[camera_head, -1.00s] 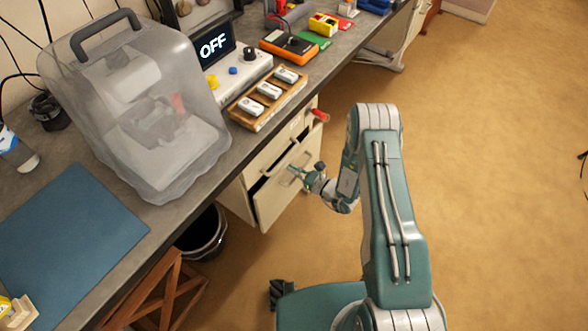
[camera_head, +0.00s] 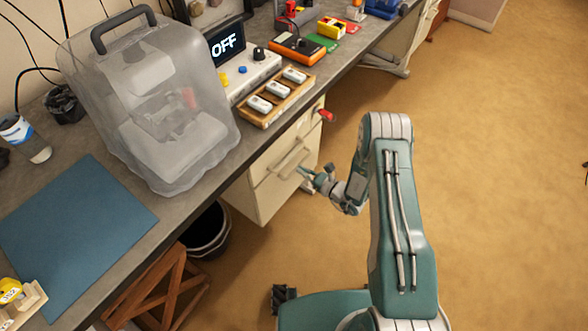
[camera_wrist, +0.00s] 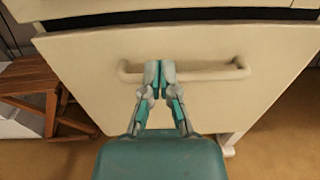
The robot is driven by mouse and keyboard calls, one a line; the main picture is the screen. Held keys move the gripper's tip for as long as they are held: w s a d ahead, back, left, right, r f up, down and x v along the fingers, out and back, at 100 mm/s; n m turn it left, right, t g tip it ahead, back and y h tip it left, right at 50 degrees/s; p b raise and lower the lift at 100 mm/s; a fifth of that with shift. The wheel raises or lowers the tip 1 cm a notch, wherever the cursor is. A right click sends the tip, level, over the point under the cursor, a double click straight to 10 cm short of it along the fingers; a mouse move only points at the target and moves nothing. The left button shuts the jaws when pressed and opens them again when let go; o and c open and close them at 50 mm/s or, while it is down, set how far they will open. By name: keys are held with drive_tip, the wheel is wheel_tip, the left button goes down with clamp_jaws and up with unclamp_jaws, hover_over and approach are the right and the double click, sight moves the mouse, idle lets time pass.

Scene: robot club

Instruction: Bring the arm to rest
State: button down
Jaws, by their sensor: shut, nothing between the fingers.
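My gripper (camera_head: 305,173) hangs low in front of the cream drawer cabinet, with the arm bent down from above. In the wrist view my gripper (camera_wrist: 159,72) has its two fingertips together, with nothing between them. They overlap the bar handle (camera_wrist: 212,75) of a cream drawer front (camera_wrist: 100,60); I cannot tell whether they touch it. A dark gap runs along the top of that drawer front. In the head view the lower drawer front (camera_head: 283,188) is beside my gripper.
The grey bench (camera_head: 205,178) runs along the left, bearing a covered machine (camera_head: 165,125), a wooden tray (camera_head: 272,107) and a blue mat (camera_head: 75,235). A black bin (camera_head: 207,235) and a wooden stool (camera_head: 160,290) stand below. The floor (camera_head: 500,170) at right is clear.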

drive_tip(key=v, duration=0.9)
drive_tip(key=shift+d, duration=0.25)
drive_tip(key=shift+w, duration=0.1)
drive_tip(key=s+a+r+n+g, duration=0.2)
drive_tip(key=r+n+g, duration=0.25)
drive_tip(key=r, duration=0.35)
drive_tip(key=s+a+r+n+g, duration=0.25)
drive_tip(key=r+n, duration=0.25)
drive_tip(key=r, duration=0.3)
drive_tip(key=s+a+r+n+g, duration=0.1)
drive_tip(key=s+r+n+g, duration=0.1)
drive_tip(key=r+n+g, duration=0.5)
drive_tip(key=s+d+r+n+t+h, duration=0.4)
drive_tip(key=s+r+h, duration=0.3)
drive_tip(key=s+r, duration=0.2)
drive_tip(key=s+d+r+n+t+h, duration=0.4)
drive_tip(key=s+d+r+n+h, duration=0.1)
drive_tip(key=r, duration=0.5)
drive_tip(key=s+d+h, duration=0.1)
drive_tip(key=s+h, duration=0.1)
drive_tip(key=s, duration=0.1)
drive_tip(key=shift+s+t, duration=0.3)
drive_tip(key=shift+s, duration=0.1)
